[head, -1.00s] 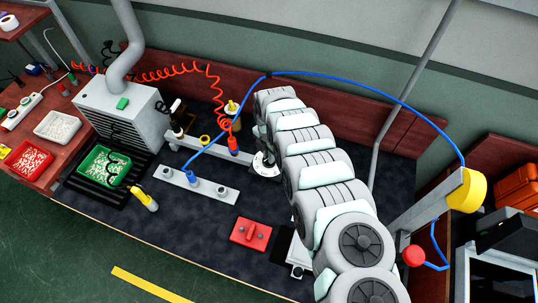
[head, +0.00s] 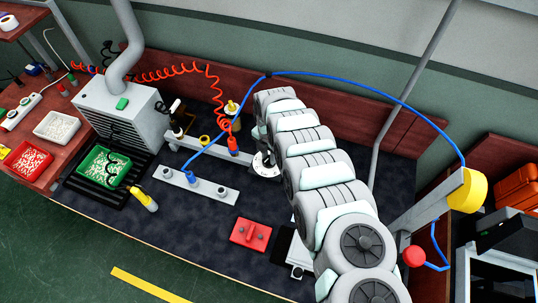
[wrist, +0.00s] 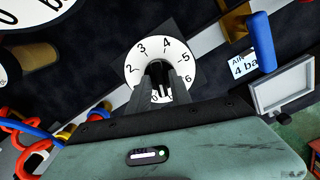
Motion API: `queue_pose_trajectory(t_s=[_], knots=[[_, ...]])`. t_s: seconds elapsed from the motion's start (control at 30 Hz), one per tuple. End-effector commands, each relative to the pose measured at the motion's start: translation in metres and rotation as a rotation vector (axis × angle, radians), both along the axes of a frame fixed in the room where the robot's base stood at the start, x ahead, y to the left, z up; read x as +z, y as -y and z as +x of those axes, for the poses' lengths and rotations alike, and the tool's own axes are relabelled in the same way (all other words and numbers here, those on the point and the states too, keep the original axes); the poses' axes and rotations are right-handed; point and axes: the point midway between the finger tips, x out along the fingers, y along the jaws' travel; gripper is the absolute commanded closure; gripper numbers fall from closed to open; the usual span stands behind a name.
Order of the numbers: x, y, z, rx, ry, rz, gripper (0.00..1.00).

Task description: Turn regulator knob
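In the wrist view, a round white dial (wrist: 134,73) carries black numerals, with 2 to 6 legible around its rim. A dark knob (wrist: 160,74) shows at the dial's middle. The two dark fingers of my gripper (wrist: 163,72) reach over the dial, one on each side of the knob. A narrow strip of the dial with partly hidden lettering shows between them. I cannot tell whether the fingers press on the knob. In the head view, the white disc (head: 264,164) shows beside the far end of my arm, which hides most of the gripper.
A blue-handled fitting (wrist: 263,42) and an air label (wrist: 243,66) are right of the dial. Red coiled hose (head: 218,90) and blue hose (head: 380,88) run near my arm. A red block (head: 250,234) lies on the dark bench. A grey box (head: 120,115) stands left.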

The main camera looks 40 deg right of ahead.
Motion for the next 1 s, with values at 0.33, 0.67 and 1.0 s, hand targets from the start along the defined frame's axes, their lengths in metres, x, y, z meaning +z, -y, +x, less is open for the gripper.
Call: queue_pose_trajectory(t_s=[0.33, 0.67, 1.0], knots=[[0.001, 0.000, 0.000, 0.000, 0.000, 0.000, 0.64], [0.026, 0.001, 0.000, 0.001, -0.002, -0.002, 0.64], [0.080, 0.002, -0.001, -0.001, -0.001, -0.002, 0.64]])
